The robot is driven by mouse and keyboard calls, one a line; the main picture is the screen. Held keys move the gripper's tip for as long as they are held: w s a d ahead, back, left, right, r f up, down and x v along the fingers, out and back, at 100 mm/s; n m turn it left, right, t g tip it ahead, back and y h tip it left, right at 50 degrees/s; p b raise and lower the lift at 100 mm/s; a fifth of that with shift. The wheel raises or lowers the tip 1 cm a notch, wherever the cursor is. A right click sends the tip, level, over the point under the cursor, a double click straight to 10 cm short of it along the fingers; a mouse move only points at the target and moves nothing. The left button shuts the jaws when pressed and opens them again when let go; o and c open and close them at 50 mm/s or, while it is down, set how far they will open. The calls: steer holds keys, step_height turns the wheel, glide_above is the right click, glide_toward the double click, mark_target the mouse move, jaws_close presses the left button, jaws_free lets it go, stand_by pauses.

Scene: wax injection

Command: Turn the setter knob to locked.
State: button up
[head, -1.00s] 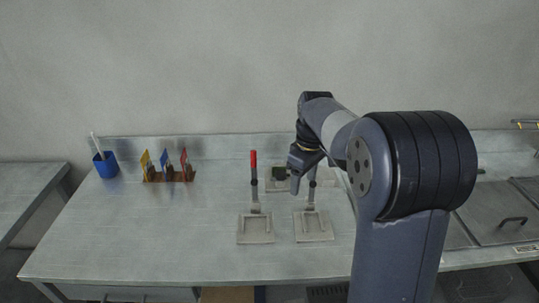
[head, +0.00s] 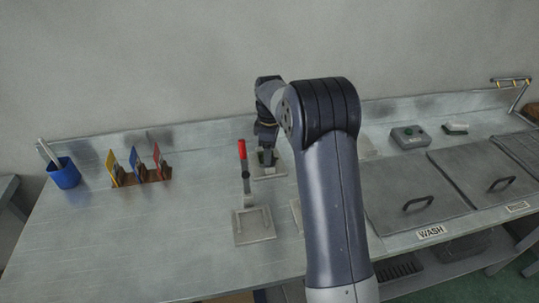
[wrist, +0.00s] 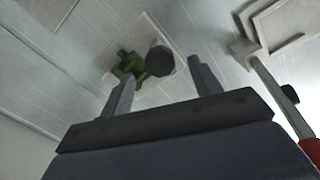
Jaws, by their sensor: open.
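A small light plate (wrist: 147,82) carries a dark, round knob (wrist: 159,61) and a green part (wrist: 127,67) beside it. I take the dark knob for the setter knob; I cannot read whether it is locked. In the head view the plate (head: 270,174) lies towards the back of the bench. My gripper (head: 266,157) points down over it and hides most of the knob. In the wrist view my gripper (wrist: 162,70) is open, with the knob seen between the fingertips. I cannot tell whether they touch it.
A toggle clamp with a red handle (head: 242,150) stands upright on its base (head: 254,228) in front. A second base (head: 296,212) is mostly hidden by my arm. A blue cup (head: 64,175) and colored tags (head: 137,166) stand left. Lidded WASH tanks (head: 408,190) are right.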

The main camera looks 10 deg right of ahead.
steer(key=shift+f, duration=1.45)
steer(key=shift+c, duration=0.3)
steer(key=c, duration=0.9)
